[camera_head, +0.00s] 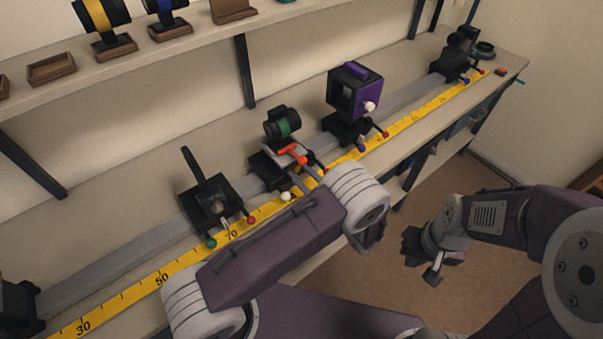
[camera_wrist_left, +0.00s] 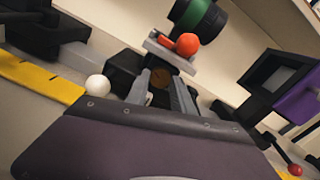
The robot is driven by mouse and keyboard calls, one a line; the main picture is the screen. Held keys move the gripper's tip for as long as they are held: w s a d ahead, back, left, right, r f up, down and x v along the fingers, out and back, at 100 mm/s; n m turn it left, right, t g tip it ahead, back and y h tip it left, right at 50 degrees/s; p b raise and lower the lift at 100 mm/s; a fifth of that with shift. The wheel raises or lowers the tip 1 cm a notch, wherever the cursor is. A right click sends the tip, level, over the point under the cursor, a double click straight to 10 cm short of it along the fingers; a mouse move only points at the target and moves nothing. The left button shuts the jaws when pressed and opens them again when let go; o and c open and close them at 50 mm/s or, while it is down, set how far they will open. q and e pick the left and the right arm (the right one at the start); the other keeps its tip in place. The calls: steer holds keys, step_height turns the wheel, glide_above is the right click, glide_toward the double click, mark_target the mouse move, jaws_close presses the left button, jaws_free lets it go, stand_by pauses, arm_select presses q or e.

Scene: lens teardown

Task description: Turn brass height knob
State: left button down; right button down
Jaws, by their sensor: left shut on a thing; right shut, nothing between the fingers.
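The brass height knob (camera_wrist_left: 160,78) shows as a dull brown disc between my left fingertips in the left wrist view. It sits on the dark carriage below a grey plate with orange knobs (camera_wrist_left: 186,44) and a green-banded black lens (camera_wrist_left: 202,18). My left gripper (camera_wrist_left: 161,77) is shut on the brass knob. In the head view the same gripper (camera_head: 302,172) reaches the front of the middle carriage; the knob is hard to make out there. The green-banded lens (camera_head: 282,124) stands on top. My right gripper (camera_head: 433,262) is shut and empty, away from the bench over the floor.
A white knob (camera_head: 286,196) sits beside my left gripper. A purple and black box (camera_head: 355,92) stands to the right on the rail (camera_head: 150,243), and a dark carriage with a lever (camera_head: 208,200) to the left. A yellow scale (camera_head: 130,297) runs along the front.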

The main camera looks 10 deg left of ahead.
arm_select(q)
steer(key=m+p, duration=0.2)
steer(key=m, duration=0.1)
steer(key=shift+m+p, duration=0.75)
steer(key=shift+m, duration=1.55)
steer(key=shift+f, duration=0.1)
steer(key=c, duration=1.1)
jaws_free()
steer(key=shift+a, duration=0.1)
